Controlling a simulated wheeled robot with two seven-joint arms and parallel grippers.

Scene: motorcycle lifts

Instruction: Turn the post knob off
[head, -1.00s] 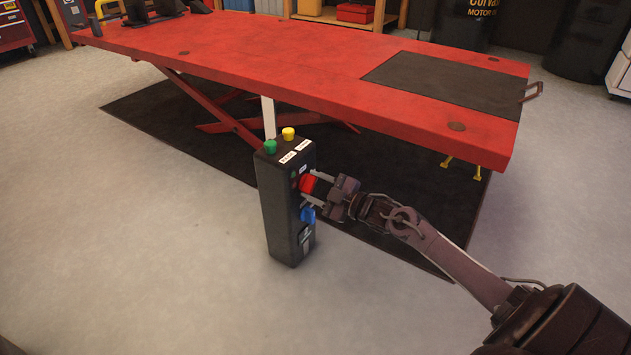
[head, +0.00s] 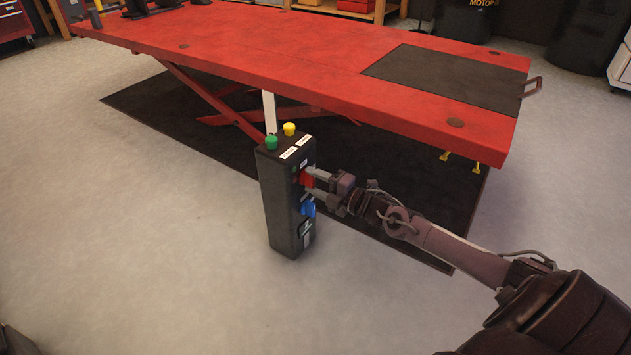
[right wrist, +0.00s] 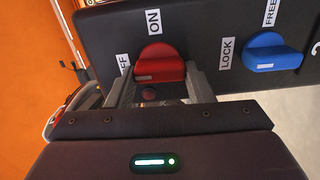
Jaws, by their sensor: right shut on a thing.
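The black control post (head: 282,205) stands upright beside the red lift table. Its red knob (right wrist: 158,66) sits between ON and OFF labels on the post face in the right wrist view; the OFF label is partly covered. The red knob also shows in the head view (head: 307,179). My right gripper (head: 313,181) is shut on the red knob, its fingers on either side of it. A blue knob (right wrist: 271,52) with LOCK and FREE labels is next to it, apart from the fingers. My left gripper is not in view.
Green (head: 272,142) and yellow (head: 290,129) buttons top the post. The red lift table (head: 300,65) stands just behind it over a black mat (head: 165,120). The grey floor at left and front is clear.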

